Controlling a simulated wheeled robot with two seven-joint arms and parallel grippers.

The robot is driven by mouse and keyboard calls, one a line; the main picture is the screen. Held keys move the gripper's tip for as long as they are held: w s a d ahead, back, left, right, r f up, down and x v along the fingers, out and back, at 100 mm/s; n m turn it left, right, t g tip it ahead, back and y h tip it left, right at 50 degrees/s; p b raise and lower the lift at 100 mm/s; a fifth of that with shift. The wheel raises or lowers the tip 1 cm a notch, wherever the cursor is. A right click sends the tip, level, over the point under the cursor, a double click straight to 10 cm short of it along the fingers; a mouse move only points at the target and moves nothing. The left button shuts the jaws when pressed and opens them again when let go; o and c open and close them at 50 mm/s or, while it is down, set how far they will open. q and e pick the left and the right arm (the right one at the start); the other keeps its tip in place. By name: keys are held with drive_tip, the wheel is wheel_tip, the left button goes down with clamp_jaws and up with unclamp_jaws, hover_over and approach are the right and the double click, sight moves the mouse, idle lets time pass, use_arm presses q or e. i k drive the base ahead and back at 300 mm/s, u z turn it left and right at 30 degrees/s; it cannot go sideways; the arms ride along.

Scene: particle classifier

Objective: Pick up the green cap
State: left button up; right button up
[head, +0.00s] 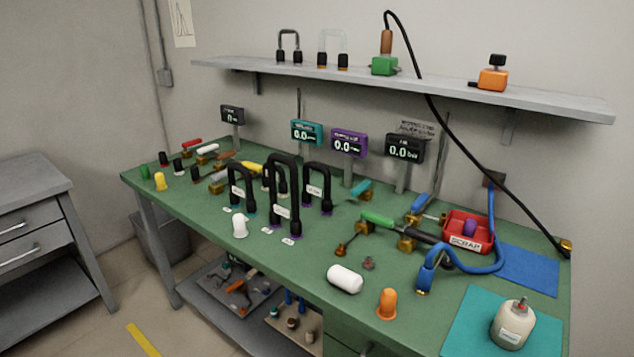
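A small green cap (145,172) stands at the far left end of the green-topped workbench (200,215). A yellow cap (160,182) stands close to its right, nearer the front edge. The green cap looks upright, but it is small and its details are hard to tell. Neither of my grippers shows in the head view.
Black U-shaped tubes (283,190) stand mid-bench behind a white cap (240,226). A white capsule (345,279), an orange cap (388,304), a red scrap bin (468,232) and a bottle (513,324) are to the right. A shelf (430,85) overhangs the back.

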sight(144, 169)
drive_tip(key=k, duration=0.55)
drive_tip(key=u, duration=1.4)
drive_tip(key=i, duration=1.15)
drive_tip(key=u, duration=0.8)
drive_tip(key=i, duration=1.95)
drive_tip(key=z, duration=0.75)
